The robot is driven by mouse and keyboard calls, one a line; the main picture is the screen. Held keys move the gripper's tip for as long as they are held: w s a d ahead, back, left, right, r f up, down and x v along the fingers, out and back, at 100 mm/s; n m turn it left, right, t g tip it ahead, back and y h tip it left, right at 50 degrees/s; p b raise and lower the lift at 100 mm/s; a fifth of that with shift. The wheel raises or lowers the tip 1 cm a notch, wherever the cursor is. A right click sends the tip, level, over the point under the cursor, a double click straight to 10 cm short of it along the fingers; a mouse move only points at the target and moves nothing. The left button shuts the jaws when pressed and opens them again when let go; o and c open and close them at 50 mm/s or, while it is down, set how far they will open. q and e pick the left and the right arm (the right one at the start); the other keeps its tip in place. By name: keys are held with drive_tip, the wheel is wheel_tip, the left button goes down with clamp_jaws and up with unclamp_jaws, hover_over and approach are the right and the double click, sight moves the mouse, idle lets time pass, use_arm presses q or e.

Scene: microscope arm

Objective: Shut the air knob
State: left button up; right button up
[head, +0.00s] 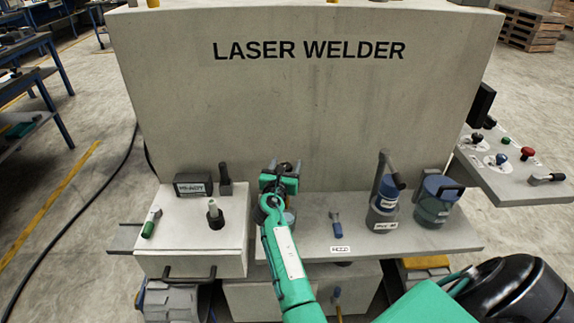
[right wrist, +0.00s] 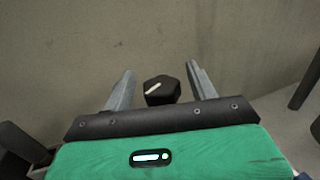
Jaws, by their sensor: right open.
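A black knob (right wrist: 163,91) with a white pointer line shows in the right wrist view, against the grey wall of the welder. The pointer slants up to the right. My right gripper (right wrist: 160,68) is open, with one finger on each side of the knob. A gap shows on both sides, and I cannot tell how deep the fingers reach. In the head view my right gripper (head: 284,168) is in front of the lower part of the wall and mostly hides the knob. I see no air label. My left gripper is not in view.
The laser welder (head: 300,100) fills the back. Blue-grey canisters (head: 384,212) with dark handles stand right of my arm, and a small blue-handled lever (head: 336,222) is nearer. A white box (head: 185,235) is on the left. A control panel (head: 520,170) is at far right.

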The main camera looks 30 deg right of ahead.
drive_tip(key=shift+c, duration=0.2)
drive_tip(key=c, duration=1)
drive_tip(key=shift+o, duration=0.2)
drive_tip(key=shift+f+m+g+h+b, duration=0.1)
drive_tip(key=shift+m+g+h+b, duration=0.3)
drive_tip(key=shift+b, duration=0.15)
drive_tip(key=shift+m+g+h+b, duration=0.5)
drive_tip(key=shift+m+g+b, duration=0.1)
drive_tip(key=shift+g, duration=0.2)
drive_tip(key=m+g+h+b, duration=0.1)
drive_tip(key=m+g, duration=0.1)
drive_tip(key=shift+g+h, duration=0.3)
drive_tip(key=shift+g, duration=0.1)
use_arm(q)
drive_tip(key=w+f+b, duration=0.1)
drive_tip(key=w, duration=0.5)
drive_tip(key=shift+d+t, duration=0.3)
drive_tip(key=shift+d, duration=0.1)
use_arm(e)
drive_tip(key=shift+m+g+h, duration=0.5)
drive_tip(key=shift+m+g, duration=0.5)
drive_tip(key=shift+g, duration=0.5)
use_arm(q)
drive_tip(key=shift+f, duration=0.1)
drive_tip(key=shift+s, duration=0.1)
